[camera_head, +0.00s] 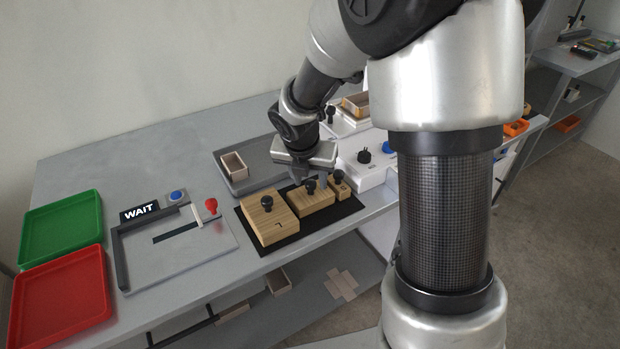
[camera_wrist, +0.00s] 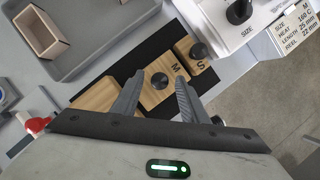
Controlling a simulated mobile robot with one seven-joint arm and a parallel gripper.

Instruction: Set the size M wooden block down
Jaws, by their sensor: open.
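The size M wooden block (camera_head: 314,200) sits on the black mat (camera_head: 280,246), between the larger block (camera_head: 272,225) and the small S block (camera_head: 341,191). It has a black knob on top and its M label shows in the wrist view (camera_wrist: 153,97). My gripper (camera_head: 311,182) is just above it. In the wrist view its two fingers (camera_wrist: 157,88) are spread, one on each side of the M block's knob, with a visible gap to the knob. The larger block (camera_wrist: 97,95) is partly hidden by the left finger.
A grey tray with an open wooden box (camera_head: 234,166) stands behind the mat. A white machine with a blue button (camera_head: 389,148) is to the right. A plate with a WAIT sign (camera_head: 139,212) and a red knob, then green (camera_head: 62,228) and red trays (camera_head: 60,292), lie left.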

